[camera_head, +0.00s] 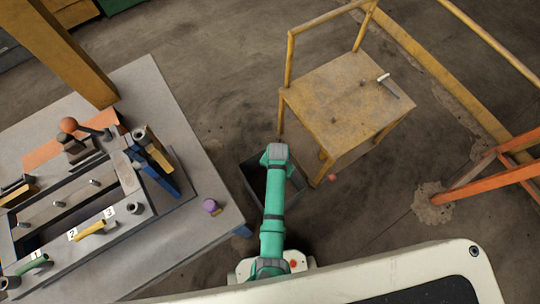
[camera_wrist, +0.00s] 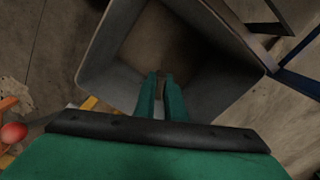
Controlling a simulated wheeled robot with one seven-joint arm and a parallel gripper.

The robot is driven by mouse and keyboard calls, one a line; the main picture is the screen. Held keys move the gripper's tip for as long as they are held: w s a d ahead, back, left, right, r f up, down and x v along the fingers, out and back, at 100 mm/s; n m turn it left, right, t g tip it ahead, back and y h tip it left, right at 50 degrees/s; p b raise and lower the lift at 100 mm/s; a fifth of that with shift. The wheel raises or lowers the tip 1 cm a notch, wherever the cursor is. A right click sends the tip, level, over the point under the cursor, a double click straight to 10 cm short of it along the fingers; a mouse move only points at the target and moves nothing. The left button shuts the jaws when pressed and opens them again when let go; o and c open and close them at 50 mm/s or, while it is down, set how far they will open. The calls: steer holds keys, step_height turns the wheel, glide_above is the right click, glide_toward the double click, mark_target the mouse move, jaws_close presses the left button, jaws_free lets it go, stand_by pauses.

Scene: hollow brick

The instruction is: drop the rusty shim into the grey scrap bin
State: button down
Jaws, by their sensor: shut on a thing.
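The grey scrap bin (camera_wrist: 108,52) fills the upper middle of the wrist view, its open mouth below my gripper. Its inside looks empty where I can see it. My gripper (camera_wrist: 161,82) points down over the bin, with its two green fingers close together. A small brownish piece, the rusty shim (camera_wrist: 161,79), shows between the fingertips; most of it is hidden by them. In the head view the bin (camera_head: 252,172) stands on the floor beside the grey workbench, partly hidden by my arm, and the fingers are out of sight.
The grey workbench (camera_head: 165,103) at left carries a fixture with numbered handles and a purple-topped cylinder (camera_head: 211,207). A yellow chair-like stand (camera_head: 340,100) with a tool on it stands right of the bin. A red ball (camera_head: 332,178) is near its leg.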

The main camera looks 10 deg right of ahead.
steer(key=c, duration=1.7)
jaws_free()
steer(key=shift+c, duration=0.2)
step_height(320, 180, up, 10)
steer(key=shift+r, duration=0.1)
steer(key=shift+s+r, duration=0.1)
steer(key=shift+r, duration=0.2)
